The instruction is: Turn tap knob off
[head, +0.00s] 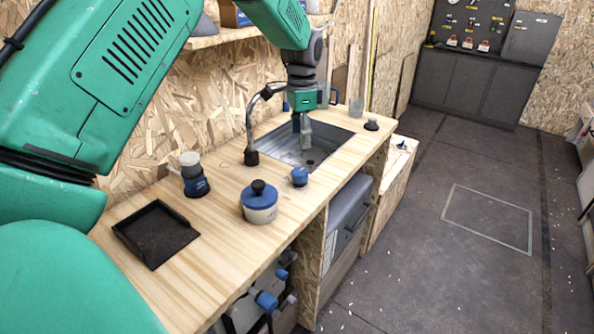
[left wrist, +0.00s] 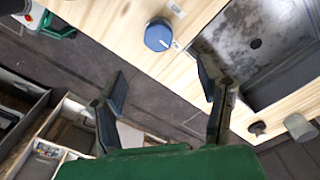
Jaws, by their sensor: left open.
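The tap knob (head: 299,176) is a small round blue knob on the wooden counter, just in front of the sink (head: 275,138). In the left wrist view the knob (left wrist: 158,35) shows from above, with a short white mark near its rim. The dark curved tap (head: 250,130) stands at the sink's left edge. My left gripper (head: 304,132) points down over the sink, beyond the knob. In the left wrist view its two fingers (left wrist: 160,78) are spread apart with nothing between them, and the knob lies apart from them. My right gripper is not in view.
A blue-and-white lidded pot (head: 260,205) stands close to the knob. A grinder-like jar (head: 193,178) and a black tray (head: 156,234) are further left. A glass (head: 355,107) and a small dark knob-like item (head: 371,124) stand right of the sink.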

